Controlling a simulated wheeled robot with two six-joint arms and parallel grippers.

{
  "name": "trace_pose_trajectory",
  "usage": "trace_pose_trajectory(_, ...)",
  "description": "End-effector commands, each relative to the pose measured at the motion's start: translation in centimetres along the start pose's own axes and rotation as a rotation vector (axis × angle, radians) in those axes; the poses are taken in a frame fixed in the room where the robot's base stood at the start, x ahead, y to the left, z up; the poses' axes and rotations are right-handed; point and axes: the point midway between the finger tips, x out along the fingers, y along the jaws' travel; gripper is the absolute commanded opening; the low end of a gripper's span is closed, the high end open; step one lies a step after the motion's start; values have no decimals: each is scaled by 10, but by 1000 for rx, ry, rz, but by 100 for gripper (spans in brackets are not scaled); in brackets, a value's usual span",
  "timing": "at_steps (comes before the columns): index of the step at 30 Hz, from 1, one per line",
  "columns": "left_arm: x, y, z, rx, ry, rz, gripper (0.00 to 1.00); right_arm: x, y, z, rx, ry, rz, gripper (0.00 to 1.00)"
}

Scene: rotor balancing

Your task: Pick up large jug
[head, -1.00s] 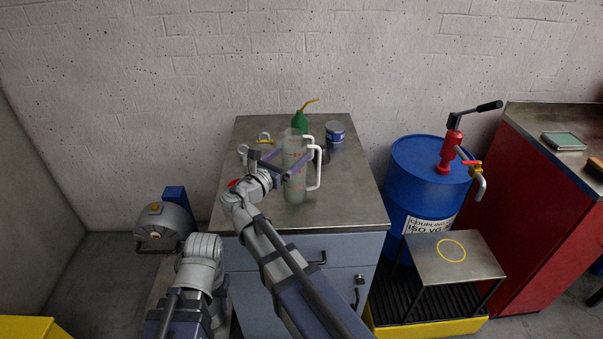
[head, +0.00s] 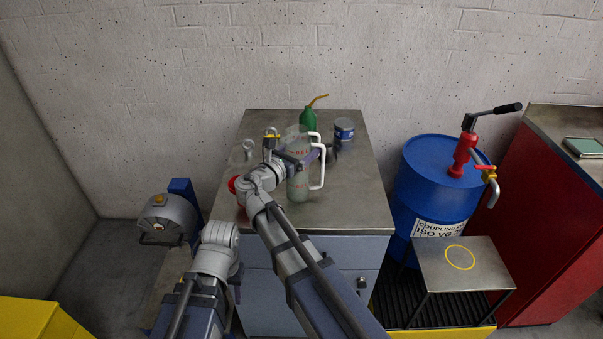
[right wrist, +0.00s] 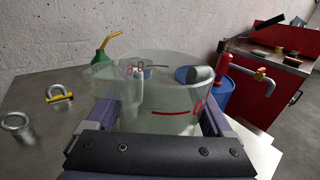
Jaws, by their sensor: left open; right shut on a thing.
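The large jug (head: 298,182) is a clear, tall jug with red marks and a white handle on its right side. It looks upright over the front middle of the grey worktop (head: 345,210). I cannot tell whether its base touches the top. My right gripper (head: 300,160) is shut on its upper body, with one finger on each side. In the right wrist view the jug (right wrist: 165,118) fills the middle between the fingers, its rim open toward the camera. My left arm is low at the left in the head view, in front of the cabinet; its fingers do not show.
Behind the jug stand a green oil can (head: 307,120) and a blue tin (head: 344,130). A padlock-like piece with a yellow bar (right wrist: 58,95) and a metal ring piece (right wrist: 15,126) lie left of it. A blue drum (head: 432,185) with a red pump stands right of the cabinet.

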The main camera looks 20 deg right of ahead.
Motion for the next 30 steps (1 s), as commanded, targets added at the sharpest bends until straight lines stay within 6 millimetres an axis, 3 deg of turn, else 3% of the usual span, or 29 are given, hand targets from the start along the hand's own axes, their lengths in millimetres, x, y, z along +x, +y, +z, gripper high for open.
trace_pose_trajectory(2, 0, 0, 0, 0, 0, 0, 50, 0, 0, 0, 0, 1, 0, 38)
trace_pose_trajectory(12, 0, 0, 0, 0, 0, 0, 50, 0, 0, 0, 0, 1, 0, 0)
trace_pose_trajectory(23, -1, 0, 0, 0, 0, 0, 50, 0, 0, 1, 0, 1, 0, 0)
trace_pose_trajectory(30, -16, -2, 1, 0, 0, 0, 50, 0, 0, 16, 0, 0, 0, 0)
